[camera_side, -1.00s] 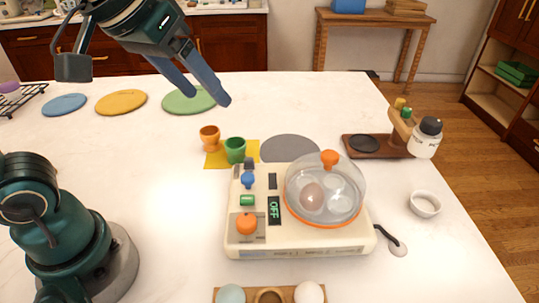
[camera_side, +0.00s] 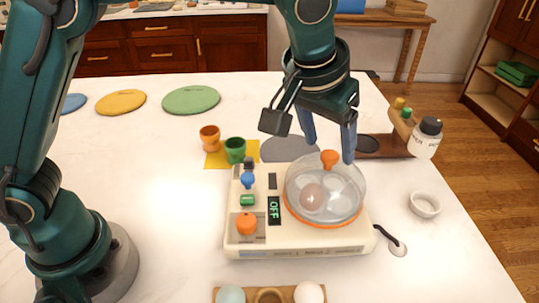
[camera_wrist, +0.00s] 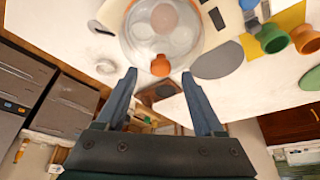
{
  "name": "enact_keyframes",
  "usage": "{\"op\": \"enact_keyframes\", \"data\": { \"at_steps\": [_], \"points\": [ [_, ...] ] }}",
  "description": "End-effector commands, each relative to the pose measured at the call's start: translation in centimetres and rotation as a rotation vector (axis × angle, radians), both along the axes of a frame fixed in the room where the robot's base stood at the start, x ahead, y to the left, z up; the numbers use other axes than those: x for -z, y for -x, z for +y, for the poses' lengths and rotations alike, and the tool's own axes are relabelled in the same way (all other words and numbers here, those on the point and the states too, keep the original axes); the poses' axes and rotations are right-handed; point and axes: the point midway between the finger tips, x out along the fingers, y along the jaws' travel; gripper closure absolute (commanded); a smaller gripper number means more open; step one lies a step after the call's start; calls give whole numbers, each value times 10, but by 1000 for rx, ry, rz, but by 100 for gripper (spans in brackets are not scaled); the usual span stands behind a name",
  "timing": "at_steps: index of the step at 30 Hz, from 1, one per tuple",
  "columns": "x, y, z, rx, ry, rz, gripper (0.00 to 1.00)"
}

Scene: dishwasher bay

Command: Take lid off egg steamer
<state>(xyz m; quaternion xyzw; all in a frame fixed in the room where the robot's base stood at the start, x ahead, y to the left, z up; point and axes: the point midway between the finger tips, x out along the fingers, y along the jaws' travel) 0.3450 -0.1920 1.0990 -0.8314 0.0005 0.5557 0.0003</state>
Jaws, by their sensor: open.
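The egg steamer (camera_side: 257,242) is a cream box with a display reading OFF and coloured controls. Its clear dome lid (camera_side: 350,188) sits on the right part, with an orange rim and an orange knob (camera_side: 329,158) on top. Eggs show through the lid. My gripper (camera_side: 330,150) is open, its blue fingers pointing down around or just behind the knob in the side view; I cannot tell the exact depth. In the wrist view the knob (camera_wrist: 160,66) lies ahead, between the lines of the open fingers (camera_wrist: 163,76), and nothing is held.
Orange (camera_side: 209,138) and green (camera_side: 235,150) egg cups stand on a yellow mat left of the steamer. A white bowl (camera_side: 425,204) is at right. An egg tray (camera_side: 270,295) is in front.

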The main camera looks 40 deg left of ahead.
Motion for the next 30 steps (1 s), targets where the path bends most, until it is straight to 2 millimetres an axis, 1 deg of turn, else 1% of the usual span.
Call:
{"op": "enact_keyframes", "data": {
  "at_steps": [1,6,15,16,17,18,21,30],
  "points": [
    [7,-2,1,-1,-2,4,30],
    [21,-9,1,-2,0,1,30],
    [23,-10,1,-1,0,-1,30],
    [23,-10,1,-1,0,-1,38],
    [23,-10,1,-1,0,-1,49],
    [23,-10,1,-1,0,-1,65],
    [23,-10,1,-1,0,-1,100],
    [23,-10,0,-1,1,-1,100]
  ]
}}
